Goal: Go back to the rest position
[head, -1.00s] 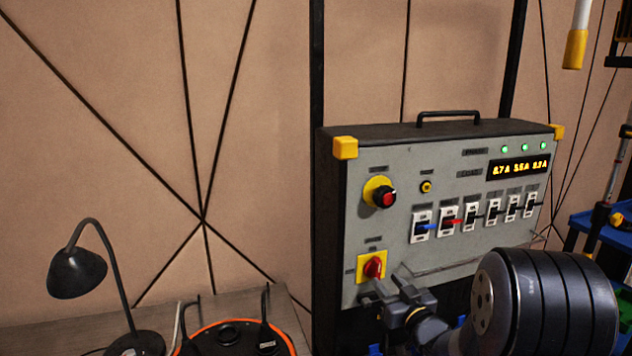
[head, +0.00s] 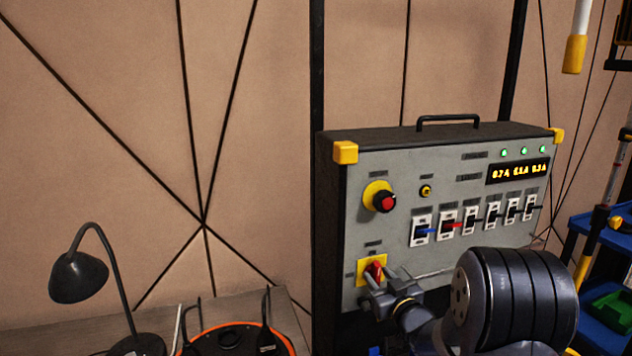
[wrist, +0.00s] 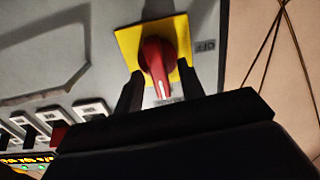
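The grey control panel (head: 400,240) stands right of centre in the head view. Its red rotary knob (head: 377,268) sits on a yellow plate (head: 362,272) at the panel's lower left. My gripper (head: 378,284) is just in front of this knob and hides part of it. In the wrist view, the red knob (wrist: 156,62) on its yellow plate (wrist: 128,42) shows between and beyond the two dark fingers of my gripper (wrist: 159,72). The fingers are apart, with gaps beside the knob. I see no clear contact.
The panel also carries a red button (head: 388,203), several switches (head: 470,222) and a lit display (head: 518,172). A desk lamp (head: 80,275) and an orange-rimmed round object (head: 240,340) are at the lower left. A blue shelf (head: 602,262) is at the right.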

